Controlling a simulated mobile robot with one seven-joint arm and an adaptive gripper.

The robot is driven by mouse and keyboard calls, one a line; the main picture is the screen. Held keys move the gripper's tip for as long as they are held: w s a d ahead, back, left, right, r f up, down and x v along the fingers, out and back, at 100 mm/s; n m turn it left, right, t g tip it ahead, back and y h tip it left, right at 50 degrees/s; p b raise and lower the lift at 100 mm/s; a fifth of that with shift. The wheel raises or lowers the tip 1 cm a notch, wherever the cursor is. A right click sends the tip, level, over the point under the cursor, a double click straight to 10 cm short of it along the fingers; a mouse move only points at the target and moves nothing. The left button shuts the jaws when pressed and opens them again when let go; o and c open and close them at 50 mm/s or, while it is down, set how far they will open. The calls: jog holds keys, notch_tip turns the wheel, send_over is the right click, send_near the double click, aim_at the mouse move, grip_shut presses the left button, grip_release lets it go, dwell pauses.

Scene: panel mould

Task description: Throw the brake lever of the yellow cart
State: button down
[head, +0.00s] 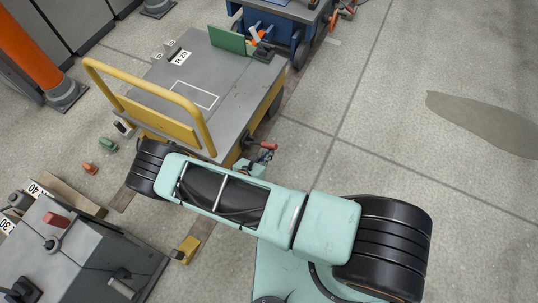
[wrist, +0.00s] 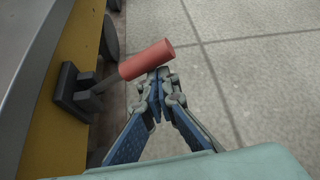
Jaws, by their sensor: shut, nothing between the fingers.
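The yellow cart (head: 185,88) has a grey deck, a yellow push handle and yellow sides. Its brake lever (head: 268,146) has a red grip and sticks out from the cart's side near the handle end. In the wrist view the red grip (wrist: 147,60) slants up to the right from a dark bracket on the yellow side. My gripper (wrist: 160,74) is shut and empty, its fingertips at the underside of the grip's outer end. I cannot tell whether they touch it. In the head view my arm hides most of the gripper.
A blue cart (head: 270,22) stands behind the yellow one. A grey cabinet (head: 75,250) with levers and a red knob is at lower left. An orange post (head: 28,50) stands at upper left. A small yellow block (head: 187,248) lies on the floor. The floor (head: 400,160) to the right is clear.

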jog(key=shift+a+r, duration=0.2)
jog(key=shift+r, duration=0.25)
jog(key=shift+w+a+r, duration=0.1)
jog(key=shift+w+r, duration=0.05)
jog(key=shift+r, duration=0.05)
